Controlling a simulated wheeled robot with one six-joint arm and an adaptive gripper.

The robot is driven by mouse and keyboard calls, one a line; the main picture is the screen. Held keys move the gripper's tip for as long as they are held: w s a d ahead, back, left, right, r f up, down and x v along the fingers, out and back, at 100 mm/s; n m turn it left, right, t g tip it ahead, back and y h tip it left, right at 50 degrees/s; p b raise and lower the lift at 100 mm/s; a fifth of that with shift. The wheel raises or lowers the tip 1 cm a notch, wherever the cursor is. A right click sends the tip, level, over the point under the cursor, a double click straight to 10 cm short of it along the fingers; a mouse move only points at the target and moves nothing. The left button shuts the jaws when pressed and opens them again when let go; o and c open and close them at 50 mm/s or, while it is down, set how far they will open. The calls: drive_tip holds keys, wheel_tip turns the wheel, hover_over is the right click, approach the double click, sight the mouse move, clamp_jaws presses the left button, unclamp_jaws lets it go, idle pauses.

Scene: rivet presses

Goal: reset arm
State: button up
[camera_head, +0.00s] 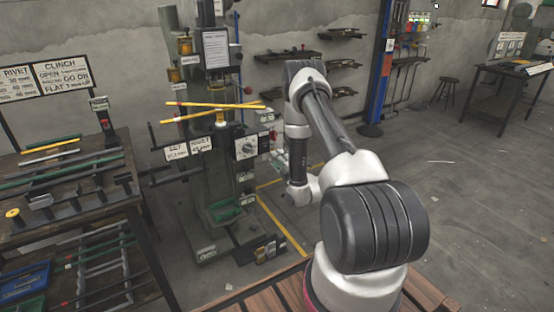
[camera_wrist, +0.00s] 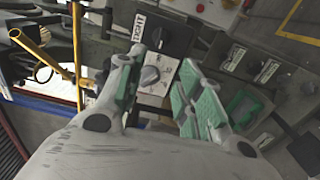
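My gripper (camera_wrist: 158,98) shows in the wrist view with its two green-padded fingers apart and nothing between them. Behind the gap is a grey box with a round dial (camera_wrist: 149,75), apparently on the rivet press. In the head view my arm bends over at the middle and its far end hangs down to the right of the press (camera_head: 188,85); the fingers cannot be made out there. The dial box (camera_head: 246,147) is on the press front. Yellow rods (camera_head: 214,106) lie crossed on the press, and yellow rods (camera_wrist: 77,45) show at left in the wrist view.
A rack table (camera_head: 75,222) with rods and small tools stands at left, with a blue bin (camera_head: 24,280) below. A green tray (camera_head: 224,210) sits low on the press. A blue post (camera_head: 381,70) stands behind my arm.

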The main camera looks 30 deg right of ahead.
idle(0.3)
drive_tip(key=s+f+m+g, duration=0.3)
drive_tip(key=f+g, duration=0.1)
drive_tip(key=f, duration=0.3)
drive_tip(key=s+f+m+g, duration=0.3)
drive_tip(key=f, duration=0.3)
drive_tip(key=s+m+g, duration=0.4)
drive_tip(key=s+g, duration=0.1)
drive_tip(key=s, duration=0.1)
drive_tip(key=s+a+r+m, duration=0.3)
drive_tip(key=s+r, duration=0.6)
drive_tip(key=r, duration=0.7)
drive_tip(key=s+a+r+m+g, duration=0.1)
drive_tip(key=s+a+r, duration=0.4)
drive_tip(key=s+r, duration=0.5)
drive_tip(key=s+a+r+m, duration=0.4)
drive_tip(key=s+r, duration=0.5)
drive_tip(key=r, duration=1.2)
drive_tip(key=shift+s+r+m+g+h, duration=0.3)
drive_tip(key=shift+s+r, duration=0.05)
drive_tip(key=shift+s, duration=0.05)
